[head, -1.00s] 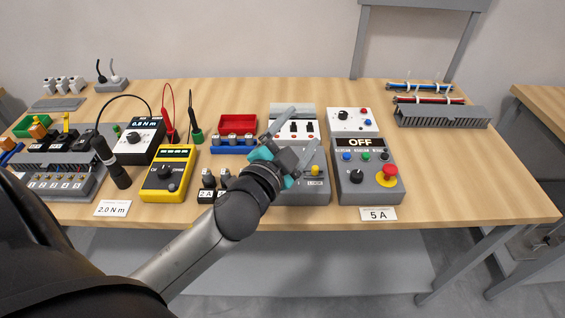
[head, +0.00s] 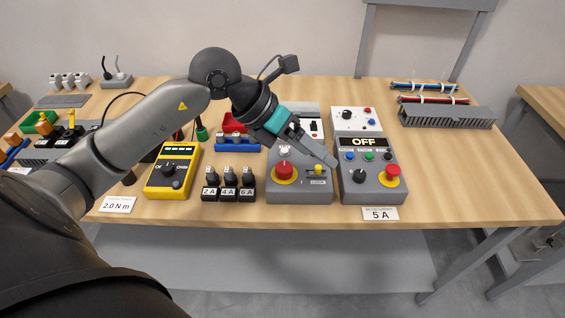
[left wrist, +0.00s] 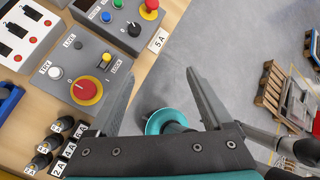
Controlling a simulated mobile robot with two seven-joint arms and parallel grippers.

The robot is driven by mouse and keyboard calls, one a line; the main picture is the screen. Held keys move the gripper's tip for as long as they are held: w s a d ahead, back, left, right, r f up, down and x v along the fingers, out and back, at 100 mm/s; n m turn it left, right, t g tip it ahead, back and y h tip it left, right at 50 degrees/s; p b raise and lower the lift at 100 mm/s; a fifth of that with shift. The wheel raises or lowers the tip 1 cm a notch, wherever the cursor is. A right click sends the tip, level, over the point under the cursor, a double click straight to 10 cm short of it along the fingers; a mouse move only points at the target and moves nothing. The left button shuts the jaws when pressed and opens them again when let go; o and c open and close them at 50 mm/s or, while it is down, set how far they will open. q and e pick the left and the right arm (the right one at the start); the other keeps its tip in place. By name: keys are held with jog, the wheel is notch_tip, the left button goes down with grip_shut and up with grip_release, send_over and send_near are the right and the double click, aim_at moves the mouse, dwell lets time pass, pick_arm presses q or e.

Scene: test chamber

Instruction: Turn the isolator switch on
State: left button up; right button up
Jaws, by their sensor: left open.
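The isolator switch is a grey box (head: 316,197) with a red rotary knob (head: 285,171) on a yellow disc and a small yellow lock lever (head: 318,169). It also shows in the left wrist view, with its red knob (left wrist: 84,89) and yellow lever (left wrist: 105,61). My left gripper (head: 333,160) is open and empty above the box's right part, its fingers pointing down and right. In the left wrist view the open fingers (left wrist: 163,64) lie right of the knob, apart from it. My right gripper is not in view.
Right of the isolator, a grey control box (head: 362,192) shows OFF and has a red stop button (head: 392,174). Black fuse blocks (head: 229,188) and a yellow meter (head: 170,178) stand to the left. The front table strip is mostly clear.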

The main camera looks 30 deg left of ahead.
pick_arm(q)
jog(key=a+y, duration=0.5)
jog(key=a, duration=0.6)
send_near(284, 167)
jog(key=shift+n+g+y, duration=0.3)
jog(key=shift+n+g, duration=0.1)
jog(key=x, duration=0.8)
jog(key=shift+w+d+f, duration=0.1)
jog(key=shift+w+d, duration=0.2)
jog(key=shift+w, duration=0.2)
grip_shut()
